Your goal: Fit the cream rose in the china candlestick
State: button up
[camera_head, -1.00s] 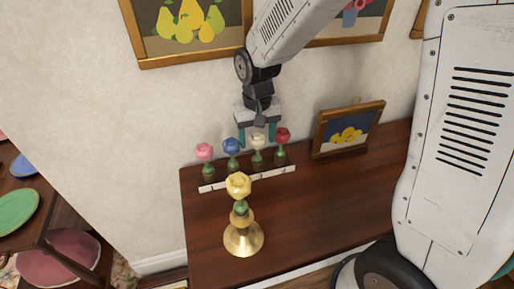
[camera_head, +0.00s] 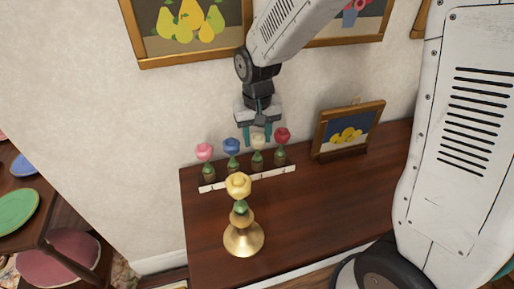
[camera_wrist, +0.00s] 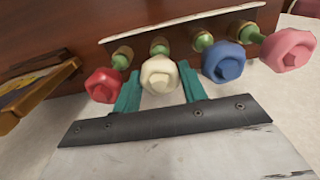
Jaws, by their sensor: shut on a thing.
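The cream rose (camera_head: 257,142) stands upright in a small brown holder in a row on the sideboard, second from the right in the head view. In the wrist view the cream rose (camera_wrist: 160,75) is between my two teal fingers. My gripper (camera_head: 258,138) points down from above and is shut on the cream rose; it also shows in the wrist view (camera_wrist: 160,90). No china candlestick can be made out. A brass candlestick (camera_head: 243,240) stands in front of the row with a yellow rose (camera_head: 238,186) in it.
A red rose (camera_head: 282,135), a blue rose (camera_head: 232,146) and a pink rose (camera_head: 204,152) stand in the same row, behind a white strip (camera_head: 247,179). A framed lemon picture (camera_head: 347,130) leans at the right. The sideboard's (camera_head: 325,200) right middle is clear.

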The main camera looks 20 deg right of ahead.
jog(key=shift+r, duration=1.5)
jog(key=shift+r, duration=1)
